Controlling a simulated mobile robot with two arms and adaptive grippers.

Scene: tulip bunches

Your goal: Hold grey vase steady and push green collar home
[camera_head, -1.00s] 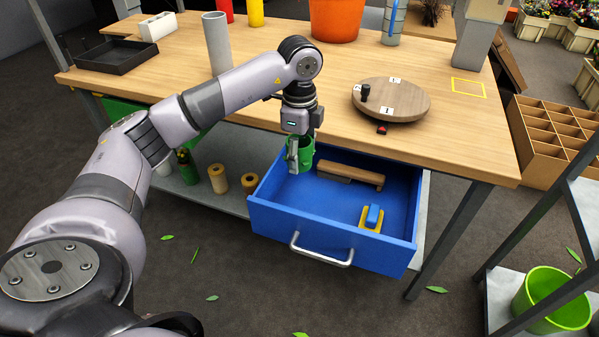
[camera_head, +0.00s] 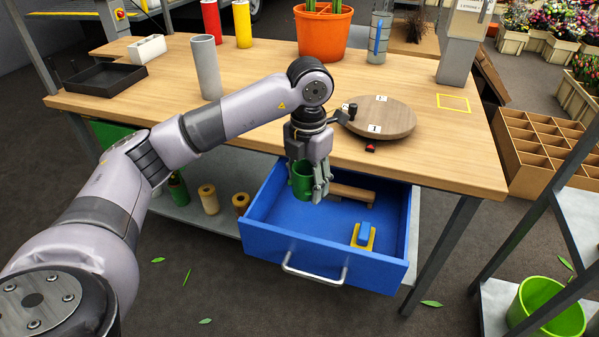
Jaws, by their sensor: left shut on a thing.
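My left gripper (camera_head: 319,188) is shut on the green collar (camera_head: 301,180), a short green ring. It holds the collar over the open blue drawer (camera_head: 262,246), in front of the table edge. The fingers partly hide the collar. A tall plain grey cylinder (camera_head: 206,68), which looks like the grey vase, stands upright on the table at the left, well apart from the gripper. My right gripper is not in view.
The drawer holds a wooden-backed block (camera_head: 352,194) and a blue-and-yellow item (camera_head: 363,236). A round wooden turntable (camera_head: 395,118), an orange pot (camera_head: 322,38), a black tray (camera_head: 98,79) and a grey container with a blue strip (camera_head: 379,45) are on the table (camera_head: 250,125).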

